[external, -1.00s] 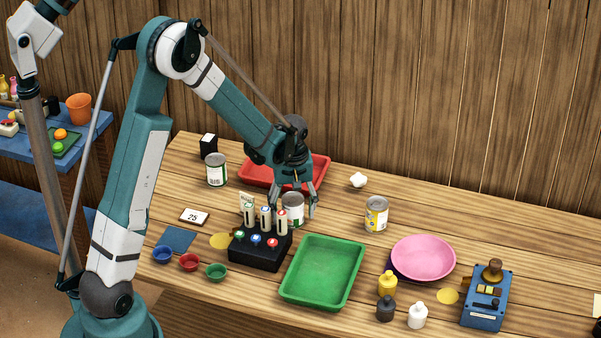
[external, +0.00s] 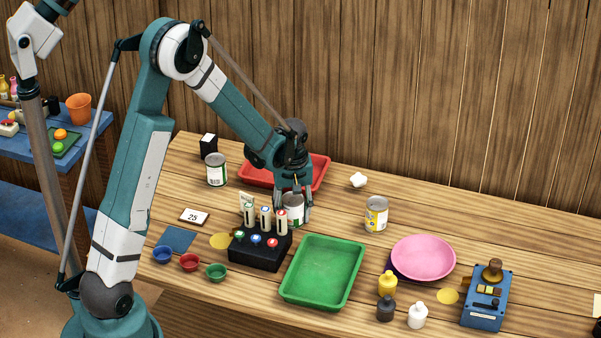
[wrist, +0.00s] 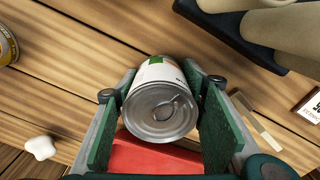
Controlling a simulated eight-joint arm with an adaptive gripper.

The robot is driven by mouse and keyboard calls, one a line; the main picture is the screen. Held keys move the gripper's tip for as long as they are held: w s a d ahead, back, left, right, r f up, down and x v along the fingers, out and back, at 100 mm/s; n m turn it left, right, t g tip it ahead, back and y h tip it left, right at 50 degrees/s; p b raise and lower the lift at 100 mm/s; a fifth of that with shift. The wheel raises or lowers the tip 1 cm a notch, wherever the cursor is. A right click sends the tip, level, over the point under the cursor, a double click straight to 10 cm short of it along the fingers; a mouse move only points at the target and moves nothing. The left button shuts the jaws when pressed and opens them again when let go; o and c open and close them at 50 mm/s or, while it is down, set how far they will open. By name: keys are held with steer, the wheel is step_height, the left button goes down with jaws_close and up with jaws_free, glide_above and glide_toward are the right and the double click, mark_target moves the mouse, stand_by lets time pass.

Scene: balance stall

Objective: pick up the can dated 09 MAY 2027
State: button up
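A silver-topped can with a white and green label (external: 294,207) stands upright on the table behind the black tube holder. My gripper (external: 292,213) points down over it with a finger on each side. In the wrist view the can (wrist: 161,112) sits between the two green pads, which appear to press on its sides. A second white and green can (external: 216,170), with a barcode facing the camera, stands at the back left. A yellow-labelled can (external: 376,214) stands to the right. I cannot read a date on any can.
The black holder (external: 258,252) with upright tubes stands just in front of the gripped can. A red tray (external: 322,165) lies behind it. A green tray (external: 322,302) and a pink plate (external: 423,257) lie in front and to the right. A white lump (external: 358,180) lies further back.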

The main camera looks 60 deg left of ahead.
mark_target(293, 198)
steer(key=shift+r, duration=0.2)
steer(key=shift+c, duration=0.3)
steer(key=shift+r+p, duration=0.7)
steer(key=shift+r, duration=4.15)
